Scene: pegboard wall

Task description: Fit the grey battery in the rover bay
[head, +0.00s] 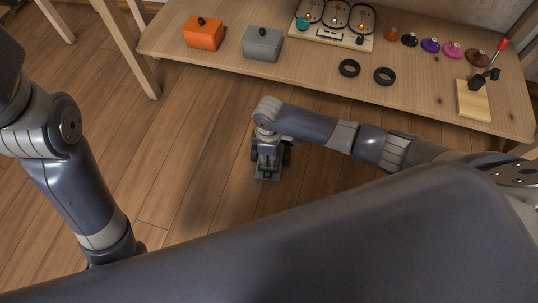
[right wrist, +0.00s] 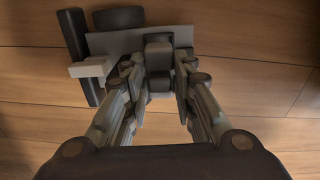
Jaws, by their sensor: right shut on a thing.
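The grey battery (head: 263,44), a box with a black knob on top, stands on the wooden bench, right of an orange battery (head: 204,33). My right gripper (right wrist: 158,82) points down in front of the bench. It is shut on a dark upright part of what looks like the small rover (right wrist: 115,42), which has a grey plate and black wheels. In the head view the rover (head: 267,175) shows a small green spot and is partly hidden by my wrist. Its height above the floor and its bay cannot be made out. My left gripper is hidden behind my body.
The bench (head: 310,80) also holds a panel with round gauges (head: 331,38), two black rings (head: 349,68), several coloured knobs (head: 430,45) and a red-handled clamp on a wooden block (head: 474,102). Bare wooden floor (head: 190,150) lies between my arms.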

